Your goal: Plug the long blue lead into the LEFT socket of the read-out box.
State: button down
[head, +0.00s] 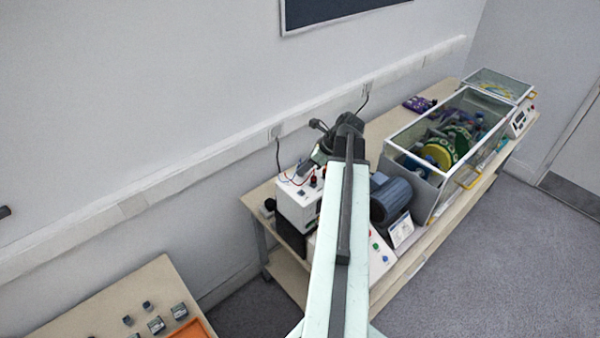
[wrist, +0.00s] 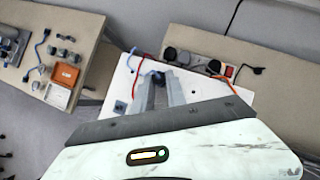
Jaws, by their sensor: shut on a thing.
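My gripper (wrist: 157,80) is shut over the white top of a box, which I take as the read-out box (wrist: 117,88). A small blue piece, seemingly the plug of the long blue lead (wrist: 158,73), shows between the fingertips. A bit of blue cable (wrist: 130,57) shows left of them at the box's edge. The fingers hide most of the plug, and I cannot tell whether it touches a socket. In the head view the white box (head: 297,205) stands at the bench's left end, with my arm reaching over it. Its sockets are not distinguishable.
A red wire (wrist: 136,78) curves beside the fingers. A dark strip with a red switch (wrist: 229,71) lies beyond the box. A side table (head: 110,297) holds small blocks and an orange tray (wrist: 62,85). A glazed case (head: 430,160) and a grey motor (head: 391,198) stand right of my arm.

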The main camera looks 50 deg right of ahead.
jog(key=shift+r, duration=0.25)
notch_tip(320, 180, up, 4)
jog(key=p, duration=0.4)
jog(key=shift+f, duration=0.2)
jog(key=s+a+n+g+y, duration=0.1)
jog(key=s+a+n, duration=0.1)
jog(key=a+n, duration=0.1)
jog(key=s+a+r+n+g+y+p, duration=0.1)
jog(key=s+a+n, duration=0.1)
jog(key=s+n, duration=0.1)
jog(key=shift+s+a+r+y, duration=0.2)
jog(key=shift+s+a+y, duration=0.1)
jog(key=shift+a+y, duration=0.1)
jog(key=shift+f+b, duration=0.85)
jog(key=shift+f, duration=0.1)
jog(key=shift+f+b, duration=0.8)
jog(key=shift+f, duration=0.1)
jog(key=shift+f+b, duration=0.25)
jog(key=shift+b, duration=0.1)
